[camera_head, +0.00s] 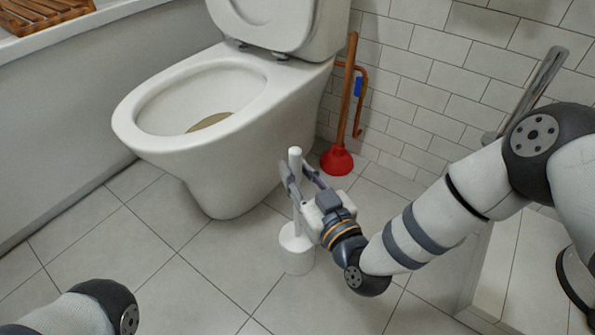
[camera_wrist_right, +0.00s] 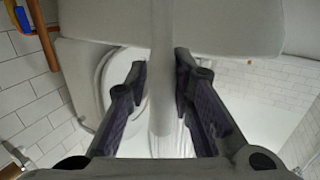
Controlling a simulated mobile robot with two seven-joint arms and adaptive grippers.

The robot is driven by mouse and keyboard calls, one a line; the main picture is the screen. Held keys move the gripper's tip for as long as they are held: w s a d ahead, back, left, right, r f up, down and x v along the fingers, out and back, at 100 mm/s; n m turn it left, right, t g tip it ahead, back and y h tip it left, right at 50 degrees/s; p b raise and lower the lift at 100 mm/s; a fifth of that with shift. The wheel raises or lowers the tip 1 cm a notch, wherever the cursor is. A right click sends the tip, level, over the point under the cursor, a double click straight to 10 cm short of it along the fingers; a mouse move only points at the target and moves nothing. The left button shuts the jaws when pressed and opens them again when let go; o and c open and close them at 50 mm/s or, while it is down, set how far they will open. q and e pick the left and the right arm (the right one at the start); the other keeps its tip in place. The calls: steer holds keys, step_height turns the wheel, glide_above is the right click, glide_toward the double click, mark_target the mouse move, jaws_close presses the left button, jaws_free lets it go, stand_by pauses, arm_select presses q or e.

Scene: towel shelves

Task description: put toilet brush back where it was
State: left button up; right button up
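The white toilet brush (camera_head: 295,160) stands upright, its handle rising from a white holder (camera_head: 296,252) on the tiled floor right of the toilet. The brush head is hidden inside the holder. My right gripper (camera_head: 298,178) is at the upper handle, with one finger on each side of it. In the right wrist view the pale handle (camera_wrist_right: 162,85) runs between the two dark fingers of my right gripper (camera_wrist_right: 160,68), with narrow gaps on both sides. The gripper looks open around the handle. My left gripper is out of view; only part of my left arm shows at the lower left.
The toilet (camera_head: 225,110) stands close on the left. A red plunger (camera_head: 337,160) with a wooden handle leans by the tiled wall behind the brush. A bathtub (camera_head: 70,95) edges the left side. The floor in front of the holder is clear.

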steer(key=shift+o, duration=0.8)
steer(key=shift+r, duration=0.1)
steer(key=shift+s+d+r, duration=0.15)
steer(key=shift+s, duration=0.15)
arm_select(q)
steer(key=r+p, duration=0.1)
steer(key=p, duration=0.1)
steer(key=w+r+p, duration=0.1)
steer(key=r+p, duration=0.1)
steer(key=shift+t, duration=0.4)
arm_select(e)
steer(key=v, duration=1.1)
steer(key=shift+s, duration=0.15)
steer(key=shift+d, duration=0.1)
